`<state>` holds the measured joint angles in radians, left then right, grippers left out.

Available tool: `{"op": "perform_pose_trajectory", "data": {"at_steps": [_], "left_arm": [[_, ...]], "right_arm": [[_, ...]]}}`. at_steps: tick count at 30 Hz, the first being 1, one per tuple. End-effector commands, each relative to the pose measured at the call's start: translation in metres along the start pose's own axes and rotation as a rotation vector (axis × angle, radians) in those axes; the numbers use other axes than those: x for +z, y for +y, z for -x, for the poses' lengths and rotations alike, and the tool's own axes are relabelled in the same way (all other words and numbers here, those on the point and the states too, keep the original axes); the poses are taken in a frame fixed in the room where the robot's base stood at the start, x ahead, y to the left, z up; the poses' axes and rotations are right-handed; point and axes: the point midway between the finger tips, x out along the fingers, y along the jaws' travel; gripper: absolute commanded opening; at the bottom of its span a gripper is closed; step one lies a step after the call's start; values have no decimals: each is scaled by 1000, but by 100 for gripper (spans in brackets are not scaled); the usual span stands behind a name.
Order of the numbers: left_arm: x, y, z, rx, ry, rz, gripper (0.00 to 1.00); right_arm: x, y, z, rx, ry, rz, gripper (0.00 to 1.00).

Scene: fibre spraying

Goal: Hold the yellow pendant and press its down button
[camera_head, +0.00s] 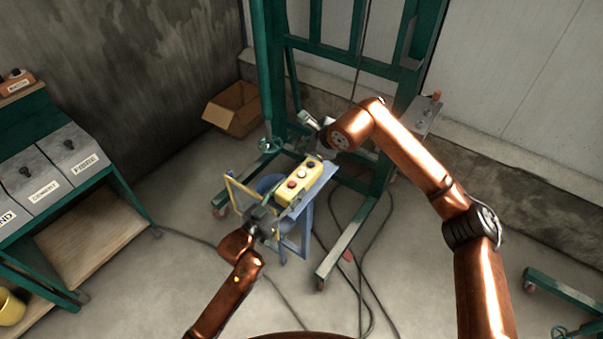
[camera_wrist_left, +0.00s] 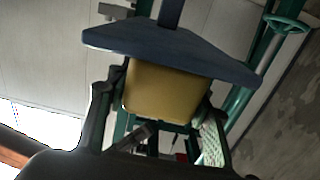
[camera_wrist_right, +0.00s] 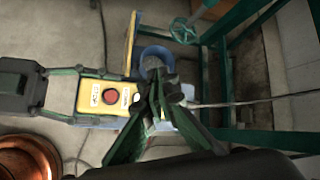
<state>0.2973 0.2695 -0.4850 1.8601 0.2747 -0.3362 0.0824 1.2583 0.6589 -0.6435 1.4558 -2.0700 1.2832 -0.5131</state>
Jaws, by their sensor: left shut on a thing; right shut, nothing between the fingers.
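The yellow pendant (camera_head: 294,191) is a long box with a red button, a pale button and another button at its far end. My left gripper (camera_head: 272,206) is shut on its near end. In the left wrist view the pendant's yellow end (camera_wrist_left: 165,92) sits between the fingers. My right gripper (camera_head: 318,153) is shut and empty by the pendant's far end. In the right wrist view its closed fingertips (camera_wrist_right: 166,88) cover the far end of the pendant (camera_wrist_right: 93,108); the red button shows clear. Whether the fingertips touch a button I cannot tell.
A blue-grey plate (camera_wrist_left: 170,48) lies against the pendant, above a blue cart with a yellow rail (camera_head: 232,190). A green frame (camera_head: 270,75) stands behind. A cardboard box (camera_head: 234,108) is at the back left. Labelled bins (camera_head: 35,180) are at left. Cables lie on the floor.

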Motion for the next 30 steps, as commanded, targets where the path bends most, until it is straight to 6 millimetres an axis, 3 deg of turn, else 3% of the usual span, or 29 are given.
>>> {"op": "perform_pose_trajectory", "data": {"at_steps": [5,17,30], "left_arm": [[0,0,0,1,-1,0,10],[0,0,0,0,0,0,10],[0,0,0,0,0,0,10]], "right_arm": [[2,-2,9,-32,-28,39,0],[0,-1,7,-31,-27,38,0],[-26,24,-31,-29,-28,35,0]]}}
